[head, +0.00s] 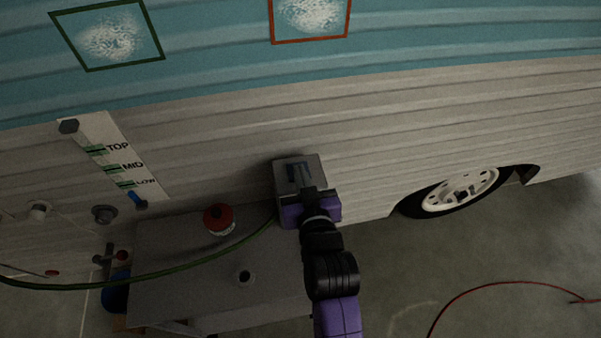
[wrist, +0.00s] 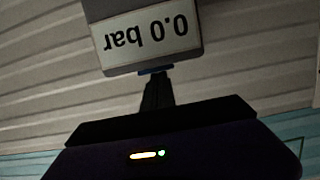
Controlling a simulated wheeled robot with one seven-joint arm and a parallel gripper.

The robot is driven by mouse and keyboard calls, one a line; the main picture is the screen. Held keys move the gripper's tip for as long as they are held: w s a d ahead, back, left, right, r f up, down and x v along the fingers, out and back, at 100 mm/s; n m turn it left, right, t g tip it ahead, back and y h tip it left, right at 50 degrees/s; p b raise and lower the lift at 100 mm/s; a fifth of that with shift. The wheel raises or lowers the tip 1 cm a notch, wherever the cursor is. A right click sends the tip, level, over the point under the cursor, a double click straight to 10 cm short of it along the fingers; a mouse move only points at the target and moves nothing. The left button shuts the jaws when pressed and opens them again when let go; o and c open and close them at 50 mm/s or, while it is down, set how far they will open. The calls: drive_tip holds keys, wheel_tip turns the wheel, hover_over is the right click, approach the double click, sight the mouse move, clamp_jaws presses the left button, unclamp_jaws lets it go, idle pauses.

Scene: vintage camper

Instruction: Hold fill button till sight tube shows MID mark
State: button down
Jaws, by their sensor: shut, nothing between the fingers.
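The sight tube stands on a white plate (head: 136,166) at the left of the head view, with green TOP, MID and LOW marks. Blue shows only at the tube's bottom (head: 137,198), below LOW. My gripper (head: 306,188) is shut and empty at a grey box (head: 317,166) on the camper wall. In the wrist view the box's display (wrist: 150,40) reads 0.0 bar, upside down. My fingertips (wrist: 156,80) meet a thin blue piece (wrist: 155,70) at the box's edge. I cannot tell if it is the fill button, or if it is pressed.
A red knob (head: 218,219) sits on the grey bench (head: 185,275) beside my arm. A green hose (head: 180,270) crosses the bench. A camper wheel (head: 462,191) and a red cable (head: 470,293) are at the right. The floor between them is clear.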

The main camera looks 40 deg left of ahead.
drive_tip(key=shift+d+f, duration=0.1)
drive_tip(key=shift+f, duration=0.85)
drive_tip(key=shift+s+f, duration=0.1)
drive_tip(key=shift+f, duration=0.1)
idle(0.6)
idle(5.3)
wheel_tip(320, 180, up, 5)
drive_tip(key=p, duration=0.2)
drive_tip(key=shift+r+p, duration=0.1)
drive_tip(key=shift+p, duration=0.3)
drive_tip(key=b+v, duration=0.1)
drive_tip(key=v, duration=0.8)
drive_tip(key=shift+s+d+r+b, duration=0.2)
drive_tip(key=shift+d+r+b, duration=0.05)
drive_tip(key=shift+d+b, duration=0.05)
